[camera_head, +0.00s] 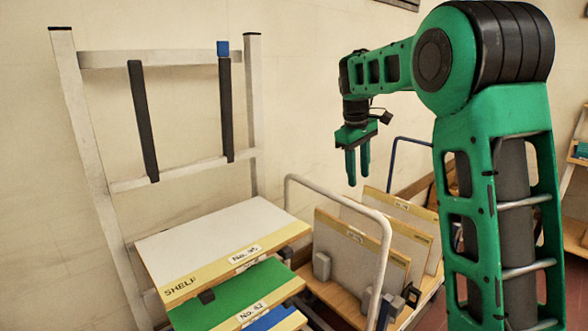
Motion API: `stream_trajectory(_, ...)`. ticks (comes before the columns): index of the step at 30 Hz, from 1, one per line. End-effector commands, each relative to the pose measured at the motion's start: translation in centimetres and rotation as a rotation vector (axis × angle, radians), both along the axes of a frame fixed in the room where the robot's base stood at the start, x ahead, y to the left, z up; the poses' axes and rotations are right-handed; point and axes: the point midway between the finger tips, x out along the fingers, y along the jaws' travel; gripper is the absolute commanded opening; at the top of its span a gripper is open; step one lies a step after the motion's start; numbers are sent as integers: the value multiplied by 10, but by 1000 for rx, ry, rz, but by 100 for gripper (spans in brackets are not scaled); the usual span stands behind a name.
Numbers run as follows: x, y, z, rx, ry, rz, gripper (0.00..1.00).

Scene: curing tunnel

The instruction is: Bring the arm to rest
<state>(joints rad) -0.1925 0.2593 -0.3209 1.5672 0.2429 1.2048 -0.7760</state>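My gripper (358,178) hangs from the end of my green arm, right of the middle of the view. Its two green fingers point down with a gap between them, and nothing shows in the gap. The gripper is in the air above the cart (388,240) with upright boards. It appears apart from everything around it. My arm rises at the right, bends at the top and reaches left to the gripper.
At the left, a pale rack frame (90,150) with two dark bars stands against the wall. In front of it are stacked shelves: a white one (210,235), a green one (225,295) and a blue one (272,321). A wooden shelf unit (575,200) stands at the far right.

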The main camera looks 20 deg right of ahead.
Motion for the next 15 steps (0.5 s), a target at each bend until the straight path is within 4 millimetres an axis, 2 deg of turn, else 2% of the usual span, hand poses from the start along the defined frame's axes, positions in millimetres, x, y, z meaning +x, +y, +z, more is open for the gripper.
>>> stream_trajectory(4, -11, -6, 0, 8, -1, -27, 38)
stream_trajectory(7, -38, -18, 0, 27, -5, -96, 38)
stream_trajectory(11, -96, -35, -5, 66, -7, -236, 38)
stream_trajectory(15, -165, -47, -18, 106, -9, -399, 38)
